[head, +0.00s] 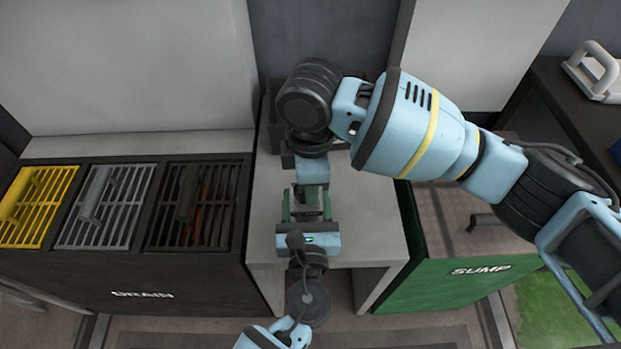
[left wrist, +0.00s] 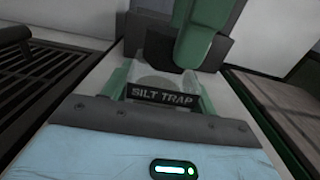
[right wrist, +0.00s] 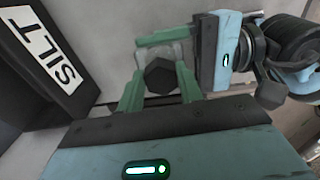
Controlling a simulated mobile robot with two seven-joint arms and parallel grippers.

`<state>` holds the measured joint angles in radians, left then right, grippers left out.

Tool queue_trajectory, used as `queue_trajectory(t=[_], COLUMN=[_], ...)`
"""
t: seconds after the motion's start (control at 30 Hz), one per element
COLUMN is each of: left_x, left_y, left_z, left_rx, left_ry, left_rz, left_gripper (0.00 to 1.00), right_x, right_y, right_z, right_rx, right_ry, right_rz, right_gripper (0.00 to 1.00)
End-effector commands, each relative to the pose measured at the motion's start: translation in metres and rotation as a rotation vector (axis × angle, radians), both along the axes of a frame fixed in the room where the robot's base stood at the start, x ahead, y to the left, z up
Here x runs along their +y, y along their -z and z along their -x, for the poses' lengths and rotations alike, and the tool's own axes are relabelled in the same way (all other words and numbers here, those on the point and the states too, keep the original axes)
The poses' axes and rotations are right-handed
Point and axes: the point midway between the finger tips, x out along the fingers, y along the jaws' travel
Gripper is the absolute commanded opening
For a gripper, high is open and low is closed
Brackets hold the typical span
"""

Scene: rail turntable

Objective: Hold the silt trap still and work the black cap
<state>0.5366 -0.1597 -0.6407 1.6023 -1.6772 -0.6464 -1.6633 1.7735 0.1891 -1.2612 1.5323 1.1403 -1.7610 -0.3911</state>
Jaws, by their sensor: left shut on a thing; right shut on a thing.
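The silt trap (left wrist: 160,97) is a pale, see-through body with a dark label reading SILT TRAP, standing on the light bench. In the left wrist view my left gripper's green fingers lie on either side of it, shut on it. The black cap (right wrist: 160,76) is six-sided and shows in the right wrist view between the green fingers of my right gripper (right wrist: 160,88), which is shut on it from the far side. In the head view my left gripper (head: 307,220) and right gripper (head: 310,196) meet over the trap and hide most of it.
A dark box marked SILT (right wrist: 52,58) stands at the back of the bench (head: 362,225). On the left is the DRAIN unit (head: 140,285) with yellow, grey and black grates. On the right is the green SUMP unit (head: 455,283). Bare bench lies right of the grippers.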

Motion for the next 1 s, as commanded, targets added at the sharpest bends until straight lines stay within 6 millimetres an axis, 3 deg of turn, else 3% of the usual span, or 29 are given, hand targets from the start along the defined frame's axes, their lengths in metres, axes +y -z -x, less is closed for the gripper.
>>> queue_trajectory(t=[0.4, 0.77, 0.8, 0.93, 1.0], left_x=[0.0008, 0.0008, 0.0007, 0.0006, 0.0005], left_y=[0.0004, 0.0003, 0.0003, 0.0004, 0.0004], left_z=[0.0001, 0.0002, 0.0002, 0.0002, 0.0001], left_rx=[0.0, 0.0, 0.0, 0.0, 0.0], left_ry=[-0.002, -0.002, -0.002, -0.002, -0.001], left_rz=[-0.001, -0.001, -0.001, -0.001, -0.001], left_gripper=[0.17, 0.17, 0.17, 0.17, 0.17], right_x=[-0.0005, -0.0004, -0.0005, -0.0001, 0.0002], right_y=[0.0015, 0.0018, 0.0018, 0.0013, 0.001], right_z=[-0.004, -0.0044, -0.0044, -0.0042, -0.0041], right_rx=[0.001, 0.001, 0.001, 0.001, 0.001], right_ry=[-0.422, -0.484, -0.483, -0.484, -0.484], right_rz=[0.004, 0.004, 0.004, 0.003, 0.002], right_gripper=[0.12, 0.12, 0.41, 0.58, 0.61])
